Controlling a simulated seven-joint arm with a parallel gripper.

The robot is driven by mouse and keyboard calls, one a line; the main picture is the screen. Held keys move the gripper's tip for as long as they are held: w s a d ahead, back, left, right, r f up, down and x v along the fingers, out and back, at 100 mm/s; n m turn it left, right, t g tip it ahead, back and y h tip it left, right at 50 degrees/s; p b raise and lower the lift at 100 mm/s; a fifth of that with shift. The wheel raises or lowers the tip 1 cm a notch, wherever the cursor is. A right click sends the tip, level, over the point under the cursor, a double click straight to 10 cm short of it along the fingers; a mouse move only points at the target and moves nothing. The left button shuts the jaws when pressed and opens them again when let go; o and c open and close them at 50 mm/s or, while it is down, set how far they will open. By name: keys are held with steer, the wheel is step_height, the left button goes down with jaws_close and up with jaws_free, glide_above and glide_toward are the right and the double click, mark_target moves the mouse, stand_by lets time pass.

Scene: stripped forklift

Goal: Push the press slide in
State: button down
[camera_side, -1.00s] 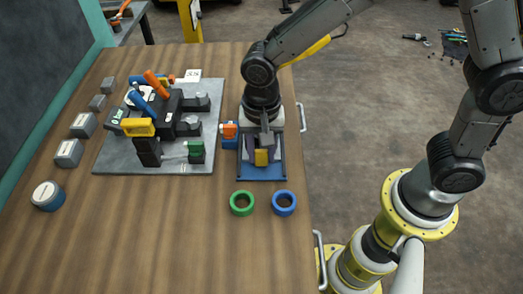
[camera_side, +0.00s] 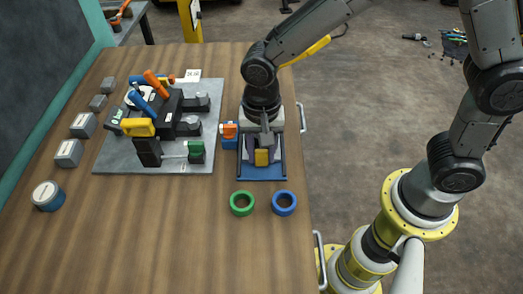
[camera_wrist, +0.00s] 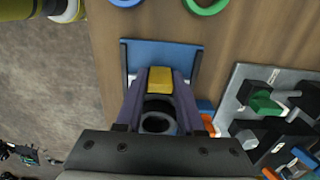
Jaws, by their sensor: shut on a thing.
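The press slide shows as a yellow block (camera_side: 261,157) between dark rails on a blue base plate (camera_side: 262,174) near the table's right edge. The block also shows in the wrist view (camera_wrist: 160,80), near the middle of the blue plate (camera_wrist: 170,50). My gripper (camera_wrist: 160,82) reaches down over the base, with one purple-grey finger on each side of the yellow block, and is shut on it. A dark round part (camera_wrist: 157,115) shows between the fingers behind the block. The rear of the slide is hidden by my gripper and wrist.
An orange and blue part (camera_side: 229,133) sits close to the left side of the base. A grey plate (camera_side: 180,165) with clamps and levers lies further left. Green (camera_side: 242,203) and blue (camera_side: 284,203) rings lie in front.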

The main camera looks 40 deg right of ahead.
stand_by(0.4)
steer(key=w+d, duration=0.3)
steer(key=shift+r, duration=0.1)
steer(key=shift+a, duration=0.1)
steer(key=c, duration=0.5)
jaws_free()
steer(key=shift+s, duration=0.1)
step_height(320, 180, up, 14)
steer(key=shift+f, duration=0.1)
